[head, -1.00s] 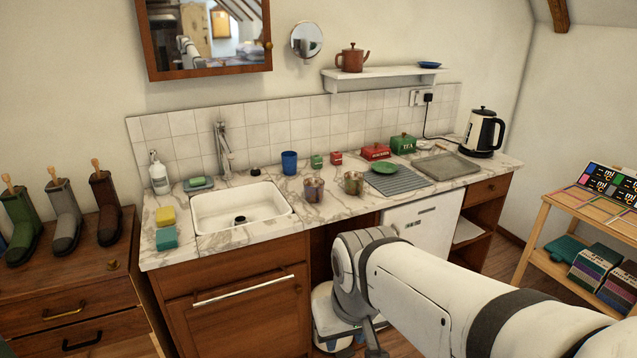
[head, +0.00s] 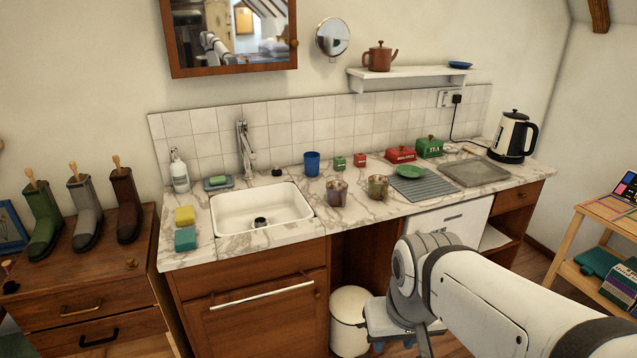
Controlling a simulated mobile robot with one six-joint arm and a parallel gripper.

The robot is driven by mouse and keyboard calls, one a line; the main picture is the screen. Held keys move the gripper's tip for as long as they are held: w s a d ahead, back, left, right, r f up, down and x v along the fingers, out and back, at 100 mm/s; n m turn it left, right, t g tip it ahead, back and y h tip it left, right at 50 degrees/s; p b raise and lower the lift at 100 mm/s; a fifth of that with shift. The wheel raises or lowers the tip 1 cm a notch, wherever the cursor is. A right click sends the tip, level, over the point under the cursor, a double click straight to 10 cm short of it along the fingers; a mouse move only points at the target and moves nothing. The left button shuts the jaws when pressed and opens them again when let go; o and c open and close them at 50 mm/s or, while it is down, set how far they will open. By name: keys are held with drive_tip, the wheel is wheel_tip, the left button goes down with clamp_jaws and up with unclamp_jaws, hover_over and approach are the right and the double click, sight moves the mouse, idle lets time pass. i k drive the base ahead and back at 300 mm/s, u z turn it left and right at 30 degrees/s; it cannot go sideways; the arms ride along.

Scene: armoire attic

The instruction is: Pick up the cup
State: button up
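A blue cup (head: 312,163) stands upright on the marble counter, right of the sink, near the tiled backsplash. My arm reaches in from the lower right, in front of the counter and apart from all three. Part of my gripper (head: 425,343) shows at the bottom edge, below counter height. Its fingertips are cut off, so I cannot see whether it is open or shut.
A shelf unit stands at right, a boot-topped chest at left.

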sight(339, 197)
drive_tip(key=i, duration=1.6)
drive_tip(key=z, duration=0.05)
